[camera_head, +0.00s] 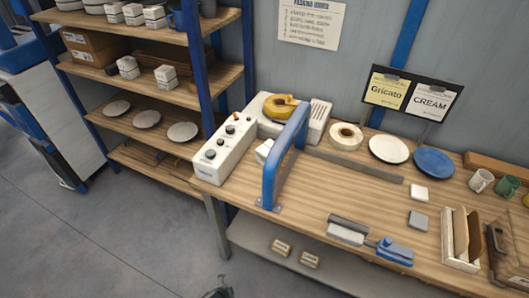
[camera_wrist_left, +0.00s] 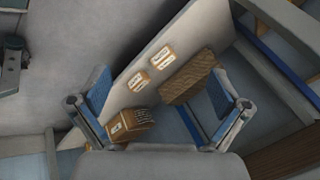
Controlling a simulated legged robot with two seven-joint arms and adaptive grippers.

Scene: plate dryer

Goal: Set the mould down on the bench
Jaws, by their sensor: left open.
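I cannot pick out the mould for certain in either view. The wooden bench (camera_head: 330,185) runs across the right half of the head view. My left gripper (camera_wrist_left: 158,110) shows in the left wrist view, its two blue-padded fingers wide apart. A small brown box-like piece (camera_wrist_left: 130,125) shows beside the left-hand finger; I cannot tell how far below it lies. No thing is seen clamped between the fingers. My right gripper is not identifiable in either view.
A blue upright frame (camera_head: 271,175) and a white control box (camera_head: 225,150) stand at the bench's left end. A blue-handled tool (camera_head: 394,250), a white plate (camera_head: 389,149), a blue plate (camera_head: 434,162) and a wooden holder (camera_head: 460,240) take up the right. Bare wood lies mid-bench.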

